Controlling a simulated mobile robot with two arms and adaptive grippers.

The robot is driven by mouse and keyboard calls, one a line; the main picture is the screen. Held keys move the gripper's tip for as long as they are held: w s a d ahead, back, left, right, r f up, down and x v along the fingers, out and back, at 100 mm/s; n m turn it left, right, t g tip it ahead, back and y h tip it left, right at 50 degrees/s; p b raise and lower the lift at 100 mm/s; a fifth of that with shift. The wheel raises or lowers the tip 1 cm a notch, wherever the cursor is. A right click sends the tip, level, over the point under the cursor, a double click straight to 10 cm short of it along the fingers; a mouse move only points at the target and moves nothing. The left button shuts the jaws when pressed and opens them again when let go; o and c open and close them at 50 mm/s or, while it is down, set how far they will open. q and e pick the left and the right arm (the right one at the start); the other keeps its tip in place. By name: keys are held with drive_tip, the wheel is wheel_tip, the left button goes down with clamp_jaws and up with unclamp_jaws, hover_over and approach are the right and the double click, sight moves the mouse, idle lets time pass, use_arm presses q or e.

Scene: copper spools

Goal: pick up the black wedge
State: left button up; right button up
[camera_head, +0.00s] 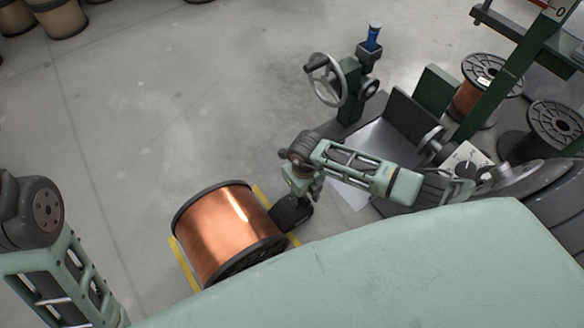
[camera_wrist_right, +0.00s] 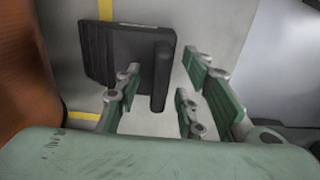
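The black wedge (camera_head: 291,213) lies on the floor against the right side of the large copper spool (camera_head: 222,230). In the right wrist view the wedge (camera_wrist_right: 112,52) shows as a dark block with a raised bar along its right edge. My right gripper (camera_head: 311,190) is just above the wedge. In its wrist view, the right gripper's fingers (camera_wrist_right: 158,82) are spread open on either side of the bar, with gaps visible; I cannot tell how far down they reach. My left arm shows at lower left, but its gripper is out of view.
Yellow floor lines (camera_head: 184,266) run under the spool. More spools (camera_head: 484,84) are at right.

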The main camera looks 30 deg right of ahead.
drive_tip(key=shift+c, duration=0.2)
clamp_jaws()
idle(0.5)
